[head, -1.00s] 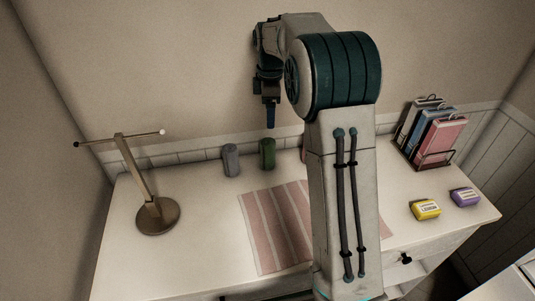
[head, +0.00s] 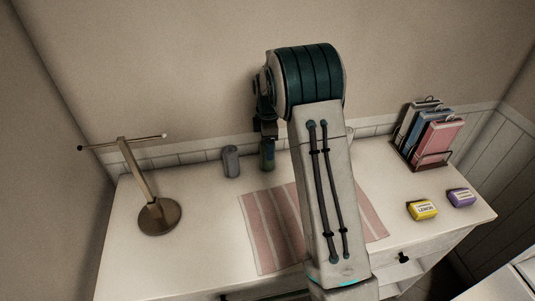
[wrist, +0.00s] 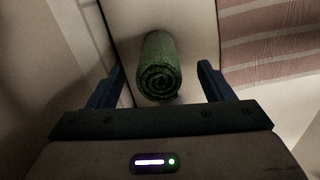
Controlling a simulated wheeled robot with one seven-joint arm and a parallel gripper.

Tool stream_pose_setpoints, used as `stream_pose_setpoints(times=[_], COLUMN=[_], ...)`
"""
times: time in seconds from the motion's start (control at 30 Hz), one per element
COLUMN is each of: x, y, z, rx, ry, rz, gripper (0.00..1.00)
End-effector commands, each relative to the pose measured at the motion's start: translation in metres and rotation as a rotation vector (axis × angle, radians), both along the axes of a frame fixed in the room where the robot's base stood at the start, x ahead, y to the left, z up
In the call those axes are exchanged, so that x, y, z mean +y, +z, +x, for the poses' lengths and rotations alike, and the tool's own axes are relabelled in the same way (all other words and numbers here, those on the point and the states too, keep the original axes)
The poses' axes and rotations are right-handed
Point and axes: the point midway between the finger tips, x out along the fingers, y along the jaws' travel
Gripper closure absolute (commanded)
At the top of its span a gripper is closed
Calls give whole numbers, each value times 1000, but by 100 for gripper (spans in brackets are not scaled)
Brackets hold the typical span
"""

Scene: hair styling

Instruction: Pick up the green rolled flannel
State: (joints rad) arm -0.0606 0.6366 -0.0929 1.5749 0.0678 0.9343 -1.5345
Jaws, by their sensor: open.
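The green rolled flannel (wrist: 159,68) stands upright on the white table, its spiral end facing the wrist camera. In the wrist view it lies between the two blue fingers of my gripper (wrist: 164,84), with a gap on each side. In the head view my gripper (head: 268,150) is lowered over the flannel and covers most of it. My gripper is open and holds nothing.
A grey roll (head: 231,161) stands close to the left of my gripper. A pink striped mat (head: 267,225) lies in front. A T-shaped stand (head: 158,214) is at left. A yellow box (head: 423,210), a purple box (head: 461,198) and a book rack (head: 432,162) are at right.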

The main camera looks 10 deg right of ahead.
Motion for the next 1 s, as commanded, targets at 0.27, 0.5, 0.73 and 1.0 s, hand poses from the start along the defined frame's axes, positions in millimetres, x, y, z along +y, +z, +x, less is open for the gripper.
stream_pose_setpoints(times=[0.27, 0.5, 0.73, 1.0], x=[1, 0, 0, 1], y=[-23, -23, -23, -14], z=[0, 0, 0, 0], rx=[-1, -1, -1, -3], ry=[1, 1, 1, 0], rz=[0, 1, 1, 2], gripper=[26, 45, 74, 74])
